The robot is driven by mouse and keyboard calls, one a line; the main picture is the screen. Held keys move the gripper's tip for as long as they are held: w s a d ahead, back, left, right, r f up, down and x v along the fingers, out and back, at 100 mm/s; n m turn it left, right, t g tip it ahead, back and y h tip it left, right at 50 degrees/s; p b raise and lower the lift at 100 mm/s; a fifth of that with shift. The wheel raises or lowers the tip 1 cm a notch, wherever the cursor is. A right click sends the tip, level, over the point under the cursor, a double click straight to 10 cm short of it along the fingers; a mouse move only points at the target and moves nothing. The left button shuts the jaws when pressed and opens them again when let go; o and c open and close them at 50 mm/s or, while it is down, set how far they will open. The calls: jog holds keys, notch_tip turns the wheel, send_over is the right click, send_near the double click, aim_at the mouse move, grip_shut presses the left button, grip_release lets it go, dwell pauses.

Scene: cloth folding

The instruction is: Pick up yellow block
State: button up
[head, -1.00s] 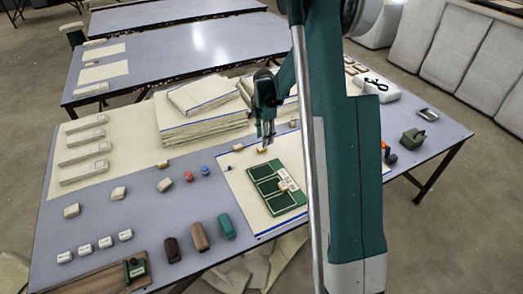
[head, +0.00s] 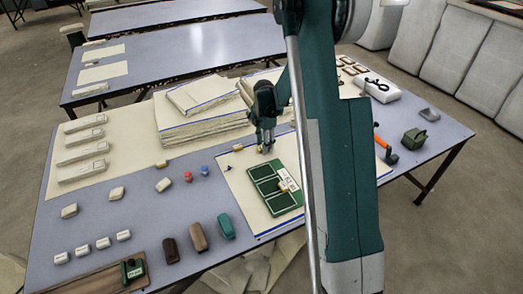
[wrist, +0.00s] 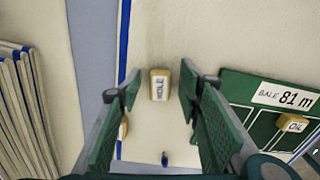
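A small yellow-tan block with a "HOLE" label (wrist: 160,85) lies on the cream cloth. In the wrist view it sits beyond and between my fingertips, touching neither. My gripper (wrist: 157,92) is open and empty, with green finger pads on both sides. In the head view my gripper (head: 266,148) is over the cloth behind the green board, and it largely hides the block below it. A second yellowish block (wrist: 123,128) is partly hidden by the left finger. A third, labelled "OIL" (wrist: 292,123), lies on the green board.
The green board (head: 262,170) with a white "BALE 81 m" label is close to the right finger. Folded cloth stacks (head: 205,115) stand to the left of my gripper. Red and blue pieces (head: 204,170) lie further left. An orange-handled tool (head: 383,146) is at right.

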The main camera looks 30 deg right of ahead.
jog(key=shift+c, duration=0.6)
jog(key=c, duration=0.7)
jog(key=shift+r, duration=0.15)
notch_tip(320, 180, up, 10)
jog(key=shift+f+p, duration=0.1)
jog(key=shift+p, duration=1.05)
